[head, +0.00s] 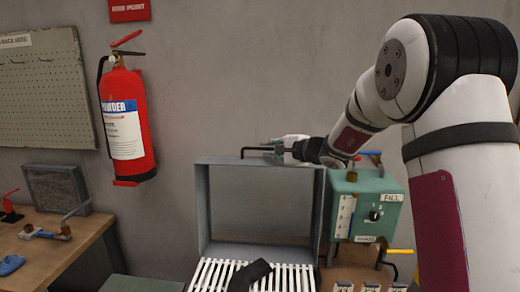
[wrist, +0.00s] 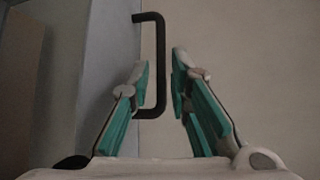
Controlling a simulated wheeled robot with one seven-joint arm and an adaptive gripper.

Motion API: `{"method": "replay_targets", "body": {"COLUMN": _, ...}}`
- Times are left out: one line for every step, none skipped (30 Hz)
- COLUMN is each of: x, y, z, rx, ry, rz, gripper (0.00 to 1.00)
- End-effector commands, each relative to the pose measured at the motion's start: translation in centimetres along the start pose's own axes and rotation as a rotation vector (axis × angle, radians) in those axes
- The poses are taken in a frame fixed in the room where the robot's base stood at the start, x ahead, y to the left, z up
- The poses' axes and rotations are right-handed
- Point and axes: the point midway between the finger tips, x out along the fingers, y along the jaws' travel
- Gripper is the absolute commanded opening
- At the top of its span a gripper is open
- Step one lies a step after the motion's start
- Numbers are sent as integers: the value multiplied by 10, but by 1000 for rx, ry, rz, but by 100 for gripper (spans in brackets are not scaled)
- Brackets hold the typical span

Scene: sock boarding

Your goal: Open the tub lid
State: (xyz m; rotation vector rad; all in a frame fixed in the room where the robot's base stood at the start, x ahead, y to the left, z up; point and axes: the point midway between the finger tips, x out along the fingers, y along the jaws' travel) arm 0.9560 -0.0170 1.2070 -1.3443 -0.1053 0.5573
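The tub lid (head: 203,205) is a grey rimmed panel that appears to stand upright behind a white slatted rack (head: 215,272). A dark bar handle (head: 256,149) shows above its top edge. My gripper (head: 284,148) is at the right end of this handle, reaching in from the right. In the wrist view the black U-shaped handle (wrist: 160,35) projects from a grey panel on the left. The fingers of my gripper (wrist: 160,68) are apart, one on either side of the handle's outer bar. I cannot tell whether either finger touches it. The tub's lower body is cut off.
A dark cloth-like piece (head: 250,274) lies on the slats. A green box (head: 372,208) with a gauge, knob and valve levers stands close at the right. A red fire extinguisher (head: 127,120) hangs on the wall. A wooden bench (head: 45,255) is at the left.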

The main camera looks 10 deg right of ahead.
Motion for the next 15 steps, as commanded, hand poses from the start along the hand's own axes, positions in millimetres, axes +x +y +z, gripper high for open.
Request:
{"method": "replay_targets", "body": {"x": 11, "y": 0, "z": 1, "rx": 1, "ry": -3, "rz": 1, "gripper": 18}}
{"method": "replay_targets", "body": {"x": 16, "y": 0, "z": 1, "rx": 0, "ry": -3, "rz": 0, "gripper": 18}}
{"method": "replay_targets", "body": {"x": 23, "y": 1, "z": 1, "rx": 0, "ry": -2, "rz": 2, "gripper": 18}}
{"method": "replay_targets", "body": {"x": 27, "y": 0, "z": 1, "rx": 0, "ry": -2, "rz": 1, "gripper": 18}}
{"method": "replay_targets", "body": {"x": 31, "y": 1, "z": 1, "rx": 0, "ry": -3, "rz": 1, "gripper": 18}}
{"method": "replay_targets", "body": {"x": 37, "y": 0, "z": 1, "rx": -1, "ry": -3, "rz": 1, "gripper": 18}}
{"method": "replay_targets", "body": {"x": 40, "y": 0, "z": 1, "rx": -1, "ry": -3, "rz": 1, "gripper": 18}}
{"method": "replay_targets", "body": {"x": 43, "y": 0, "z": 1, "rx": -1, "ry": -2, "rz": 1, "gripper": 18}}
{"method": "replay_targets", "body": {"x": 47, "y": 0, "z": 1, "rx": -1, "ry": -2, "rz": 1, "gripper": 18}}
{"method": "replay_targets", "body": {"x": 49, "y": 0, "z": 1, "rx": -1, "ry": -2, "rz": 1, "gripper": 18}}
{"method": "replay_targets", "body": {"x": 51, "y": 0, "z": 1, "rx": -1, "ry": -2, "rz": 1, "gripper": 18}}
{"method": "replay_targets", "body": {"x": 53, "y": 0, "z": 1, "rx": -1, "ry": -2, "rz": 0, "gripper": 18}}
{"method": "replay_targets", "body": {"x": 54, "y": 0, "z": 1, "rx": -1, "ry": -2, "rz": 0, "gripper": 18}}
{"method": "replay_targets", "body": {"x": 54, "y": 0, "z": 1, "rx": -1, "ry": -2, "rz": -1, "gripper": 18}}
{"method": "replay_targets", "body": {"x": 55, "y": 0, "z": 1, "rx": -1, "ry": -1, "rz": -1, "gripper": 18}}
